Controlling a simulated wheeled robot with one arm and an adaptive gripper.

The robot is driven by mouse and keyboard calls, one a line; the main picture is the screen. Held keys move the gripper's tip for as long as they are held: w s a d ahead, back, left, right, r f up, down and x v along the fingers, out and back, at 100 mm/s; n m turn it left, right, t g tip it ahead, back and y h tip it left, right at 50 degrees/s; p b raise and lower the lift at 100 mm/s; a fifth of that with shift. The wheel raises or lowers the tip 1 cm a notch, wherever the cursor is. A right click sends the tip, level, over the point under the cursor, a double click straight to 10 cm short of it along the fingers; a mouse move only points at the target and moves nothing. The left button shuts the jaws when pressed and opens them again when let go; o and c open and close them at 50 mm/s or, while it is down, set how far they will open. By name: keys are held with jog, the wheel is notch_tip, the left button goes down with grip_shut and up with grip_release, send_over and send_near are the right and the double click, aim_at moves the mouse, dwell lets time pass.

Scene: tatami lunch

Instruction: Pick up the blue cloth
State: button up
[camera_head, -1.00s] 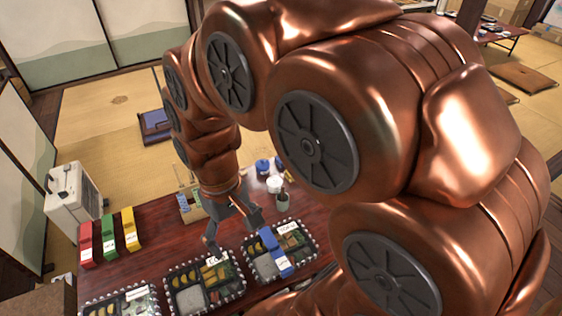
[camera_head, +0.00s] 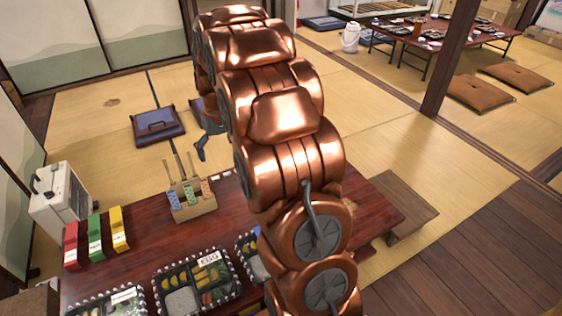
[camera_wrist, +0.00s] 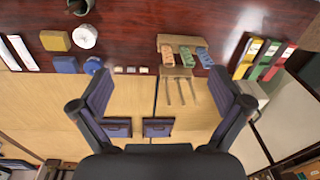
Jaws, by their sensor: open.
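A small blue folded piece, likely the blue cloth (camera_wrist: 66,64), lies near the table's far edge in the wrist view, left of a blue cup (camera_wrist: 92,66). In the head view my arm hides that spot. My gripper (camera_wrist: 165,88) is open and empty, its fingers spread wide. It is above the floor past the table's far edge, apart from the cloth, which lies up and left of it in the wrist view. In the head view my gripper (camera_head: 205,128) shows partly behind my arm.
A wooden caddy with utensils (camera_head: 192,206) stands on the dark red table (camera_head: 140,235). Bento boxes (camera_head: 195,278) line the near side. A yellow sponge (camera_wrist: 55,40) and white roll (camera_wrist: 84,36) lie near the cloth.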

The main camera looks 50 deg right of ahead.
jog(key=w+d+f+t+b, duration=0.1)
jog(key=w+d+f+b, duration=0.2)
jog(key=d+f, duration=0.6)
jog(key=w+d+f+m+t+h+b, duration=0.1)
jog(key=w+d+f+b, duration=0.2)
jog(key=d+f, duration=0.5)
jog(key=w+d+f+t+h+b, duration=0.1)
jog(key=w+d+f, duration=0.3)
jog(key=d+f, duration=0.5)
jog(key=shift+w+d+f+m+b, duration=0.1)
jog(key=shift+d+b, duration=0.2)
jog(key=shift+d, duration=1.45)
jog(key=shift+s+d+f+m+b, duration=0.15)
jog(key=shift+d+b, duration=0.15)
jog(key=shift+d, duration=1.5)
jog(key=shift+w+d+f+m+b, duration=0.15)
jog(key=shift+d+b, duration=0.15)
jog(key=shift+d, duration=1.45)
jog(key=shift+t, duration=0.3)
jog(key=shift+b+x, duration=1.65)
jog(key=shift+x, duration=2.15)
jog(key=shift+w+d+r, duration=0.1)
jog(key=shift+w+d, duration=0.05)
jog(key=shift+w, duration=0.05)
jog(key=shift+c, duration=0.2)
jog(key=c, duration=0.7)
jog(key=shift+r, duration=0.1)
